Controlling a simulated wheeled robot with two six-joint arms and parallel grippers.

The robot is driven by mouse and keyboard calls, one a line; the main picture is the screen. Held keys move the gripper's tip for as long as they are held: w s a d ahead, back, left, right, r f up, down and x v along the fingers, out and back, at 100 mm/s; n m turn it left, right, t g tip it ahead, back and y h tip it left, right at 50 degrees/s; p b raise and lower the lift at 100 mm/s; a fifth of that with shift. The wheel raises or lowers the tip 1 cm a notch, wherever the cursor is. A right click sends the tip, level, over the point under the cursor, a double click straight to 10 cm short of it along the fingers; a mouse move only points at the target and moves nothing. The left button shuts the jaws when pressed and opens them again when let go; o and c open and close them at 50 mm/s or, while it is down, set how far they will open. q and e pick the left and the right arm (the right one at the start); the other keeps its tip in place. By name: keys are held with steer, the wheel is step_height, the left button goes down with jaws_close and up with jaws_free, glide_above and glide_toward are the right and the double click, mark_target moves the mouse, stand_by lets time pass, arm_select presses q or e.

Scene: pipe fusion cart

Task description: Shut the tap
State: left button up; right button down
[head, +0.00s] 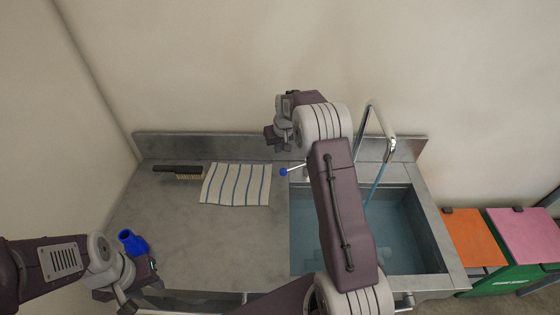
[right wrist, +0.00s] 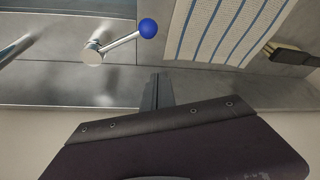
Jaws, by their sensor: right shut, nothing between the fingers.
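The tap has a tall bent spout (head: 388,142) behind the sink, and a blue-white stream (head: 376,184) runs from it into the basin. Its lever ends in a blue ball (head: 283,172), pointing left in the head view. In the right wrist view the blue ball (right wrist: 148,28) and the metal lever base (right wrist: 93,52) show clearly. My right gripper (head: 272,137) is shut and empty, behind the lever and apart from it; its fingers (right wrist: 158,90) show in the right wrist view. My left gripper (head: 126,296) is at the counter's front left; its jaws are unclear.
The sink basin (head: 434,232) holds water and some unclear items. A striped cloth (head: 236,184) and a brush (head: 180,171) lie on the counter. A blue object (head: 132,242) stands near my left gripper. Orange (head: 474,238) and pink (head: 524,234) bin lids are at right.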

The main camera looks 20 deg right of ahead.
step_height(320, 180, down, 6)
steer(key=s+p, duration=0.2)
steer(key=shift+s+d+r, duration=0.15)
steer(key=shift+s+d, duration=0.05)
stand_by(0.3)
